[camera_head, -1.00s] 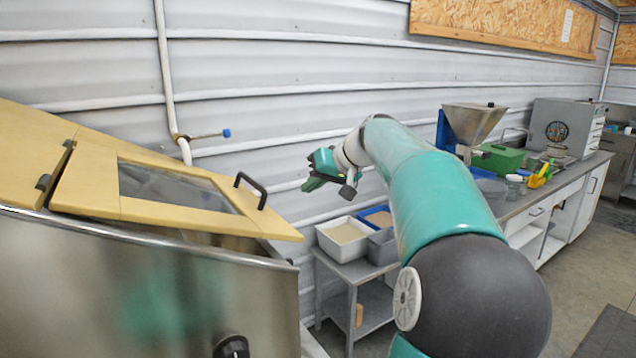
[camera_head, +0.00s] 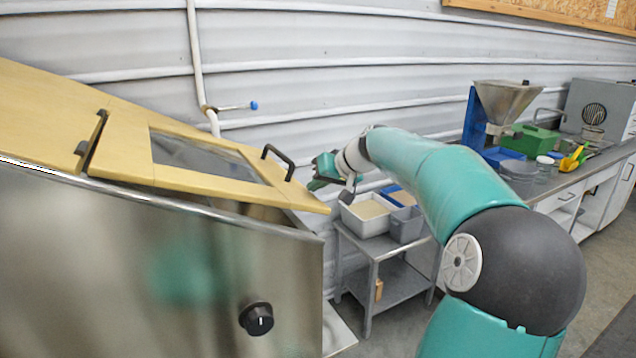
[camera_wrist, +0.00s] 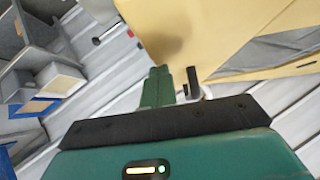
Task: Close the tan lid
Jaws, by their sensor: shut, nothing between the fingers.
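The tan lid (camera_head: 215,178) is a framed panel with a clear window and a black handle (camera_head: 279,162) near its free edge. It is tilted a little open, with a dark gap under its front edge, on the steel hopper (camera_head: 190,268). My gripper (camera_head: 318,178) is shut and empty, just right of the handle in the head view. In the wrist view my gripper's green fingers (camera_wrist: 158,86) are together, and the dark handle (camera_wrist: 193,82) shows just beside their tips. Whether they touch cannot be told. The lid (camera_wrist: 272,75) fills the upper right there.
A grey metal cart (camera_head: 385,270) with bins, one a white bin (camera_head: 366,214), stands right of the hopper. A bench (camera_head: 560,185) with a funnel (camera_head: 506,100) stands further right. A white pipe (camera_head: 196,60) with a blue-tipped valve runs down the wall behind.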

